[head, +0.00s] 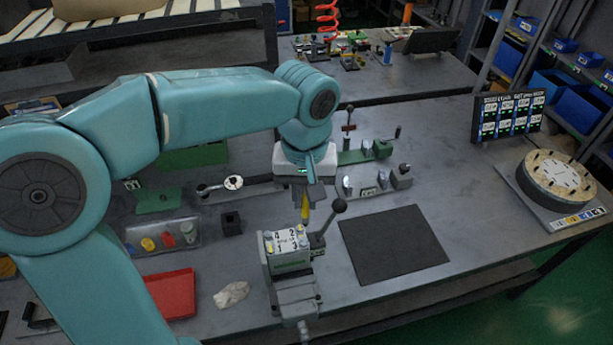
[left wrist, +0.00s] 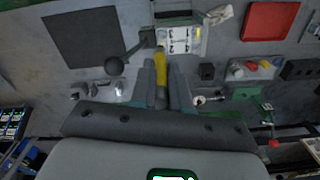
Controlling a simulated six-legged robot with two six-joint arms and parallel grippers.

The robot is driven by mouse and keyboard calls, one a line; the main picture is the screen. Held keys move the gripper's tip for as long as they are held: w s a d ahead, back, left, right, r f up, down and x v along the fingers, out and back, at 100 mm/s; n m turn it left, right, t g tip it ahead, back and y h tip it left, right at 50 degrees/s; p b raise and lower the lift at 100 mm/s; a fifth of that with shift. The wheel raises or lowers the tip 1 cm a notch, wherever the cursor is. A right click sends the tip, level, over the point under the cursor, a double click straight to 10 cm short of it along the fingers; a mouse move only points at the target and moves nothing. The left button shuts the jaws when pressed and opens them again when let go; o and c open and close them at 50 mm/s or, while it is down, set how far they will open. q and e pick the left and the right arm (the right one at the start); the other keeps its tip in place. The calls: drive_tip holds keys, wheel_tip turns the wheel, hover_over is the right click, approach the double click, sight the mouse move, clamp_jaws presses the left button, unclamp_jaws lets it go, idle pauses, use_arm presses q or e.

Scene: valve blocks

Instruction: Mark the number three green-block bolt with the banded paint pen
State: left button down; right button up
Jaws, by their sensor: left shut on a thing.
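My left gripper (head: 305,188) points down and is shut on a yellow paint pen (head: 305,208). The pen's lower end is close to the far right corner of the numbered block; whether they touch cannot be told. The block (head: 289,265) is green-sided with a white top marked 4, 2, 1 and 3, and sits in a grey vise (head: 295,292). The 3 is at the near right of the top. In the left wrist view the pen (left wrist: 161,74) stands between the fingers, with the block top (left wrist: 180,41) beyond it. Bands on the pen are hard to see.
A black-knobbed lever (head: 338,206) rises beside the block. A dark mat (head: 392,245) lies to the right. A clear tray of small parts (head: 165,240), a black square holder (head: 231,222), a red tray (head: 172,294) and a crumpled rag (head: 231,294) lie left.

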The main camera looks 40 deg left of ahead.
sight(303, 220)
use_arm(q)
drive_tip(key=shift+s+a+r, duration=0.1)
drive_tip(key=shift+a+r, duration=0.05)
drive_tip(key=shift+a, duration=0.25)
drive_tip(key=shift+d, duration=0.35)
drive_tip(key=shift+a+f+b, duration=0.2)
drive_tip(key=shift+f+b, duration=0.25)
drive_tip(key=shift+f, duration=0.1)
wheel_tip(303, 220, down, 3)
drive_tip(key=b, duration=0.2)
drive_tip(key=shift+s+d+f+b, duration=0.1)
drive_tip(key=shift+d+f+b, duration=0.05)
drive_tip(key=shift+b, duration=0.2)
drive_tip(key=shift+f+b, duration=0.4)
drive_tip(key=shift+f, duration=0.1)
use_arm(e)
drive_tip(key=x, duration=0.2)
drive_tip(key=d+x, duration=0.1)
drive_tip(key=x, duration=0.1)
drive_tip(key=shift+w+f, duration=0.15)
drive_tip(key=shift+f, duration=0.05)
drive_tip(key=shift+a, duration=0.1)
